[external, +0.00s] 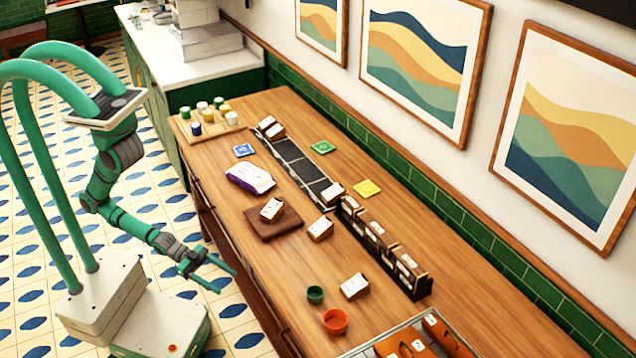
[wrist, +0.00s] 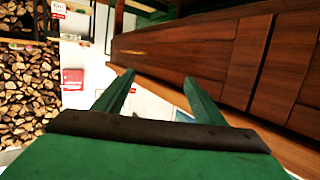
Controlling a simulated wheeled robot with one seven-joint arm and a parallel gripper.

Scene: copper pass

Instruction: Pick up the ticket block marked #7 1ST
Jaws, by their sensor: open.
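Several small ticket blocks with white marked faces are on the wooden counter (external: 285,270) in the external view. One block (external: 271,209) sits on a brown board (external: 262,226). Others lie loose: one block (external: 320,229) right of the board and one block (external: 354,286) nearer the front. One block (external: 333,192) is at the near end of a black rail (external: 300,172), with others at its far end. The markings are too small to read, so I cannot tell which is #7 1ST. My gripper (external: 226,281) is open and empty, beside the counter's left edge; its fingers (wrist: 158,80) are apart in the wrist view.
A dark row of slots with blocks (external: 385,250) runs along the wall side. A green cup (external: 315,294), an orange cup (external: 335,321), a purple packet (external: 250,178) and a tray of jars (external: 182,126) stand on the counter. Wooden drawer fronts (wrist: 200,50) show in the wrist view.

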